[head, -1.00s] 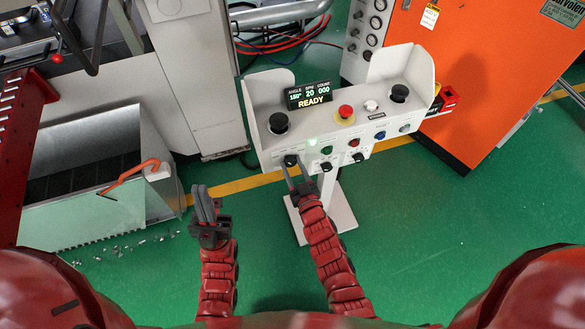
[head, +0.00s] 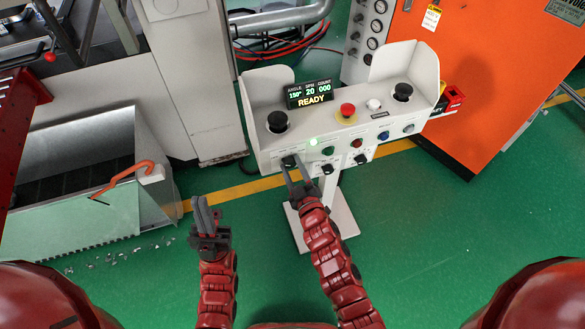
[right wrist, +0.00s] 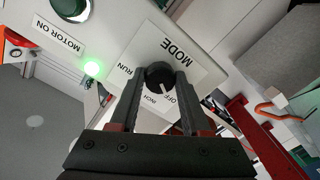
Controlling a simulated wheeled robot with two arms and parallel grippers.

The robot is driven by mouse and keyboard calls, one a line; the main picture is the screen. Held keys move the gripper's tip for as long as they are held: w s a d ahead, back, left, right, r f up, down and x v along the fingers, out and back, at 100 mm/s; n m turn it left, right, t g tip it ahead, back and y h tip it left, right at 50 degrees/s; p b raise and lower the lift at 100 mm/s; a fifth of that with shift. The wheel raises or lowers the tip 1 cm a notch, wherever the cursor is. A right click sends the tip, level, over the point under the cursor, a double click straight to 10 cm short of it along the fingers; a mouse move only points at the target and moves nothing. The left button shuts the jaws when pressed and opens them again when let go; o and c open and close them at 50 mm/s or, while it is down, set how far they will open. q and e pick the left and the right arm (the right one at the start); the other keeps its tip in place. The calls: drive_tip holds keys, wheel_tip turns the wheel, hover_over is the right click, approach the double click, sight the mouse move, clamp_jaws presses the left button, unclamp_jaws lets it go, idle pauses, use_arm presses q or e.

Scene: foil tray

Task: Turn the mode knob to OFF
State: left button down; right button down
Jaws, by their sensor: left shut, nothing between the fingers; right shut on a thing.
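The mode knob (right wrist: 160,74) is a small black knob on a white plate marked MODE, RUN, INCH and OFF. In the right wrist view its white mark points toward the OFF lettering, as far as I can tell. In the head view the knob (head: 290,161) sits at the lower left of the console front, partly hidden by my fingers. My right gripper (right wrist: 158,82) is shut on the knob, a finger on each side; it also shows in the head view (head: 296,168). My left gripper (head: 204,208) is shut and empty, left of the console and apart from it.
The white console (head: 330,140) carries a READY display (head: 311,95), a red stop button (head: 347,110) and several other buttons and knobs. A green lamp (right wrist: 92,68) is lit near the knob. A metal chip bin (head: 90,210) stands left; an orange cabinet (head: 480,80) stands right.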

drive_tip(key=shift+c, duration=1.8)
unclamp_jaws()
drive_tip(key=shift+s, duration=0.1)
drive_tip(key=shift+s+d+f, duration=0.1)
drive_tip(key=shift+s, duration=0.2)
drive_tip(key=b+v, duration=0.3)
drive_tip(key=v, duration=1.3)
drive_tip(key=shift+s, duration=0.3)
drive_tip(key=shift+d, duration=0.15)
